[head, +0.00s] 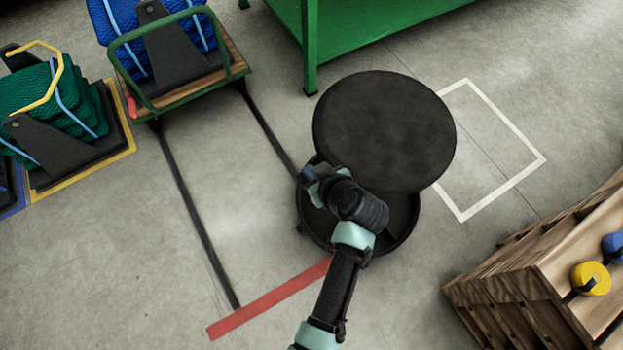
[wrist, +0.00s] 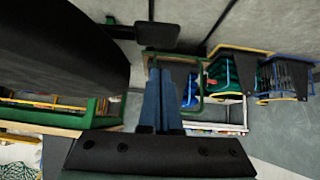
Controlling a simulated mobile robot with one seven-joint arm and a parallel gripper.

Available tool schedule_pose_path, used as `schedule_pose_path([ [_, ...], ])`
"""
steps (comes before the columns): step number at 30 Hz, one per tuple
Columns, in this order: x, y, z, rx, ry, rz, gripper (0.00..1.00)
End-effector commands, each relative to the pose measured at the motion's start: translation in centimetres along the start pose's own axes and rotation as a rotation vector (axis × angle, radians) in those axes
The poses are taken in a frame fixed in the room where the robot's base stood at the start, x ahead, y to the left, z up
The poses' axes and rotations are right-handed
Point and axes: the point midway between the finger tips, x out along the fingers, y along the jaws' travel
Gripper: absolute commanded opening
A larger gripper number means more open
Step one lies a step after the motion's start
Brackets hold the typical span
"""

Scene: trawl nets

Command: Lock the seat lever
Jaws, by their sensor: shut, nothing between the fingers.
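A stool has a round black seat (head: 385,130) above a round dark base (head: 400,222). In the wrist view the seat's dark underside and edge (wrist: 60,60) fill the upper left. A flat black paddle on a thin stem, which looks like the seat lever (wrist: 156,35), shows at the top middle. My gripper (wrist: 160,72) has its blue fingers together and empty. Their tips lie just below the paddle in that picture; I cannot tell whether they touch it. In the head view my gripper (head: 311,175) is at the seat's lower left edge, and the lever is hidden.
A green-railed cart (head: 190,88) with blue net stands at the upper left, beside stacked green nets (head: 75,115). A green table (head: 350,30) is at the top. A wooden rack (head: 535,270) with floats stands at the lower right. Floor left of the stool is clear.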

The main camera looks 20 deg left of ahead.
Motion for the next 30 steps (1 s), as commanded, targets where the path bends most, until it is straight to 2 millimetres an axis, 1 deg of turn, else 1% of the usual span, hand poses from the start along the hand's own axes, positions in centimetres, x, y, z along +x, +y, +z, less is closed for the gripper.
schedule_pose_path([
  [1,0.9,-0.1,0.9,0.002,-0.002,-0.001,0.00],
  [6,2.3,0.0,2.3,0.001,-0.001,0.000,0.00],
  [10,2.7,0.0,2.8,0.000,0.000,-0.001,0.00],
  [21,2.8,0.0,2.9,-0.002,0.000,0.002,0.00],
  [26,4.1,-0.5,4.3,-0.057,-0.002,0.054,0.00],
  [30,5.1,-0.4,5.2,-0.081,0.000,0.081,0.00],
])
